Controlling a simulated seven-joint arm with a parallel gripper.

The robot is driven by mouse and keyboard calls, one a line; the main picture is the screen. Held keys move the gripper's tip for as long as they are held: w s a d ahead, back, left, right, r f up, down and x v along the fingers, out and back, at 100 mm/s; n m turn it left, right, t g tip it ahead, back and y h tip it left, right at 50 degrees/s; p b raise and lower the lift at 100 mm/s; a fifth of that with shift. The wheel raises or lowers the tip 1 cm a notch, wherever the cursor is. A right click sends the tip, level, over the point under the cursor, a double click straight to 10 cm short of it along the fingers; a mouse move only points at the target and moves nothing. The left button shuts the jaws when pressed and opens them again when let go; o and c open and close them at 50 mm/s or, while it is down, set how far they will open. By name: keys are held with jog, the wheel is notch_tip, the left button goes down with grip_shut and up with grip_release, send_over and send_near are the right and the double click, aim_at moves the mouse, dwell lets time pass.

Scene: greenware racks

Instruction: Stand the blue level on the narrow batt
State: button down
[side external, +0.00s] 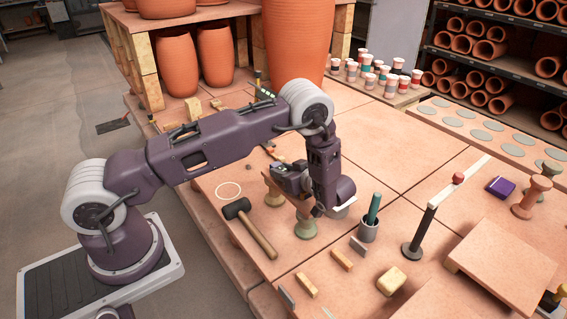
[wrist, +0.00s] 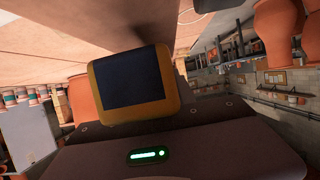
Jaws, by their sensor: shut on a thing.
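My gripper (side external: 288,179) is turned sideways, low over the middle of the table. In the wrist view it is shut on a block with a yellow-orange rim and a dark blue face (wrist: 131,84), apparently the blue level. The block hides the fingertips, and in the side view I cannot make it out clearly. A narrow terracotta batt (side external: 299,203) shows just below my gripper, apparently resting on a tan stand (side external: 273,196) and a green stand (side external: 305,228). My arm hides part of the batt. I cannot tell whether the level touches it.
A mallet (side external: 250,228) lies left of the stands. A grey cup (side external: 368,231) with a green-handled tool stands close on the right, beside a dark post (side external: 423,232). A purple block (side external: 500,187) lies farther right. A wide batt (side external: 505,263) is at front right. Large pots stand behind.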

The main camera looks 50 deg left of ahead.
jog(key=shift+f, duration=0.7)
dwell(0.3)
jog(key=shift+c, duration=2.4)
grip_release()
jog(key=shift+d, duration=0.15)
jog(key=shift+v, duration=2.9)
